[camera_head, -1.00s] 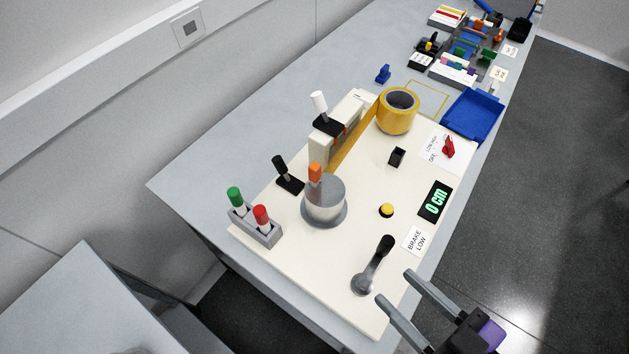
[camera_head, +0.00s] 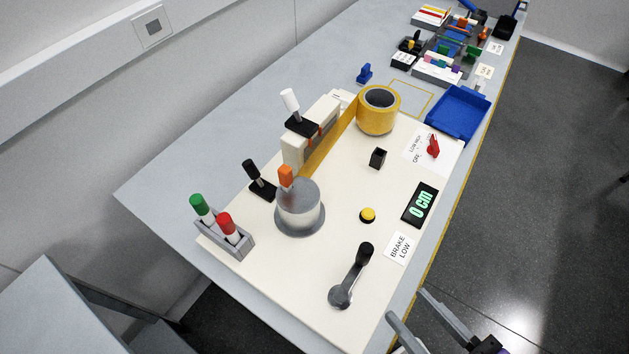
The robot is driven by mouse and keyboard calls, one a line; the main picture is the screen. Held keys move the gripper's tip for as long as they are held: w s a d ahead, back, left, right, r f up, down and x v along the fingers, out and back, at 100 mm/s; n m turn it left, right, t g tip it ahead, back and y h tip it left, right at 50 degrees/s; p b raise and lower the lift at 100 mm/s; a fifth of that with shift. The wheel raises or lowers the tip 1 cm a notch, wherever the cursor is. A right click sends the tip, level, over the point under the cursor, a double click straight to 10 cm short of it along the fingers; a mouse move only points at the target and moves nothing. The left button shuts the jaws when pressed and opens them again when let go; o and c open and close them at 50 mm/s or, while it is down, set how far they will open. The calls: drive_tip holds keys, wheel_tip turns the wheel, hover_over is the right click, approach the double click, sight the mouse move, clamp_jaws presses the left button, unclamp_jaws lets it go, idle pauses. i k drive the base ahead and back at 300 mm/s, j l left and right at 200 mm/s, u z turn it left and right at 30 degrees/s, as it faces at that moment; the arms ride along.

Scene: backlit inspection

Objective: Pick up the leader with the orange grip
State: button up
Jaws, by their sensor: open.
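The orange grip (camera_head: 286,176) stands upright at the far left edge of the silver drum (camera_head: 299,208). A yellow strip (camera_head: 330,142) runs from the yellow roll (camera_head: 378,112) past the cream block (camera_head: 312,128) toward the orange grip. The grip's lower end and its join to the strip are partly hidden by the drum. My gripper (camera_head: 408,305) is at the bottom right, open and empty, near the table's front edge. It is well apart from the orange grip; the drum and crank lie between them.
A crank (camera_head: 350,278) with a black knob stands in front of the drum. Red and green pens (camera_head: 213,215) stand in a grey holder at left. A black-handled tool (camera_head: 258,179) and a white-topped one (camera_head: 294,108) stand near the grip. A blue tray (camera_head: 459,113) lies at back right.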

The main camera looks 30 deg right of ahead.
sight(285, 174)
drive_tip(key=k+j+z, duration=0.1)
drive_tip(key=k+j+u, duration=0.1)
drive_tip(key=u, duration=0.35)
drive_tip(key=j+u, duration=0.2)
drive_tip(key=u, duration=0.25)
